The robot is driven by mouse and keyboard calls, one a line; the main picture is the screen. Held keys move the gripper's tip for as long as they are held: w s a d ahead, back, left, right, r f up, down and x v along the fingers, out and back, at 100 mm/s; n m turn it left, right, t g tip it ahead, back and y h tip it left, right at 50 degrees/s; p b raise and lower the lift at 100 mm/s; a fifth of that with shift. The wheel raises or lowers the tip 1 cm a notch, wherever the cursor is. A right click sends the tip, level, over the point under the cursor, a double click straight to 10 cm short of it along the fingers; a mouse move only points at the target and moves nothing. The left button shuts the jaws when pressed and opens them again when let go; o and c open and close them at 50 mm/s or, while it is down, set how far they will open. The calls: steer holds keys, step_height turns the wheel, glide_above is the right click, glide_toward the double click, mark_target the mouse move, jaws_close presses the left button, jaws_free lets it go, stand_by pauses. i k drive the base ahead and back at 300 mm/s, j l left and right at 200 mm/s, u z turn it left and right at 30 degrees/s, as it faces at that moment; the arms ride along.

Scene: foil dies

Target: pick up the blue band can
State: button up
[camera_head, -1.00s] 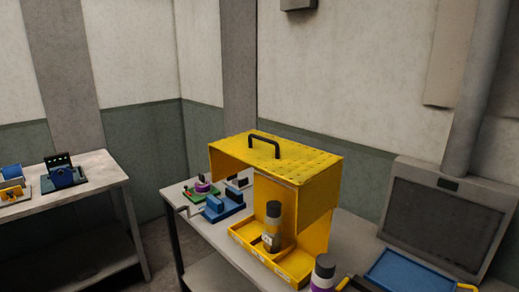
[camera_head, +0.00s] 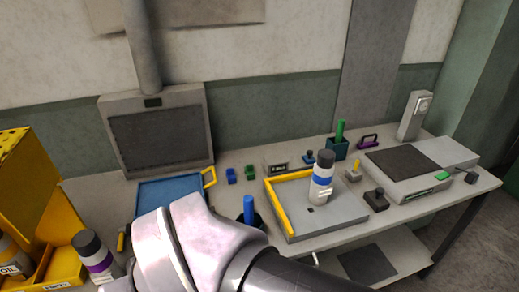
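The blue band can (camera_head: 321,178) is a white bottle-shaped can with a dark cap and a blue band. It stands upright on a grey plate (camera_head: 340,212) with a yellow rail along its left side and back. My arm shows at the bottom centre, in front of the bench and left of the can. My gripper is not in view.
A can with a purple band (camera_head: 95,256) stands by the yellow box (camera_head: 30,195) at left. A blue tray (camera_head: 172,190) and a dark cup holding a blue item (camera_head: 249,210) lie near my arm. A small dark-knobbed block (camera_head: 376,199) and a flat device (camera_head: 405,170) stand to the right.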

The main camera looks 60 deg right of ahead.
mark_target(320, 187)
steer(key=k+j+z, duration=0.1)
steer(key=z, duration=2.3)
steer(key=i+l+u, duration=0.45)
steer(key=i+l, duration=0.1)
steer(key=i, duration=0.05)
